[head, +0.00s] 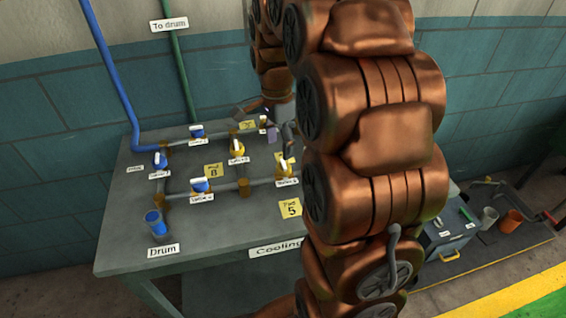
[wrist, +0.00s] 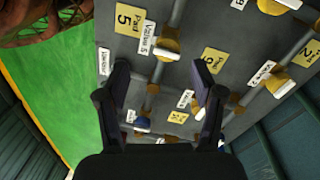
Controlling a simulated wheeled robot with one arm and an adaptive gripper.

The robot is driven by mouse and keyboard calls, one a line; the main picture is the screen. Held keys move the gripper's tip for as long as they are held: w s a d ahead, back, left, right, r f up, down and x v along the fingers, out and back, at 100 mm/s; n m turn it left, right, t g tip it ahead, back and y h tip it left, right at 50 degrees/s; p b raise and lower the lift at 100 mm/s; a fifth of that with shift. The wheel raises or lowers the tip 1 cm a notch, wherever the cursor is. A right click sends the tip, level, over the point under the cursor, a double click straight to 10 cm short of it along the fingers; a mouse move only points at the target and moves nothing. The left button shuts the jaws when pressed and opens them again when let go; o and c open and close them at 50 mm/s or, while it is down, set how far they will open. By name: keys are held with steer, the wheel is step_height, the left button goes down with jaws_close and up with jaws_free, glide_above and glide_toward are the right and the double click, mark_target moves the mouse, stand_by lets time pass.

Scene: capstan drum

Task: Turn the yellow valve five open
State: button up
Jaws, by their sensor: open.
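Valve five is a yellow valve (wrist: 171,40) with a white lever (wrist: 163,54), beside the "Valve 5" label (wrist: 147,38) in the wrist view. Its lever lies across the grey pipe. In the head view the yellow valve five (head: 286,174) is at the right end of the front pipe, close to my arm. My gripper (wrist: 160,76) is open and empty, its two dark fingers wide apart. In the wrist view the lever shows beyond the gap between the fingertips, apart from them.
The bench (head: 125,225) carries more valves: a blue one (head: 199,186) left of valve five and another yellow one (head: 237,150) behind. The yellow "Pad 5" plate (head: 291,208) lies in front. A toolbox (head: 445,243) is right.

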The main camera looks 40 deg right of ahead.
mark_target(283, 163)
steer(key=shift+w+d+f+m, duration=0.15)
steer(key=shift+w+d+m, duration=0.35)
steer(key=shift+d, duration=0.25)
steer(key=shift+f, duration=0.2)
steer(key=shift+s+f+p, duration=0.15)
steer(key=shift+f+p, duration=0.35)
steer(key=shift+f, duration=1.35)
steer(key=shift+s+f+p, duration=0.15)
steer(key=shift+f+p, duration=0.35)
steer(key=shift+f, duration=1.3)
steer(key=c, duration=1.1)
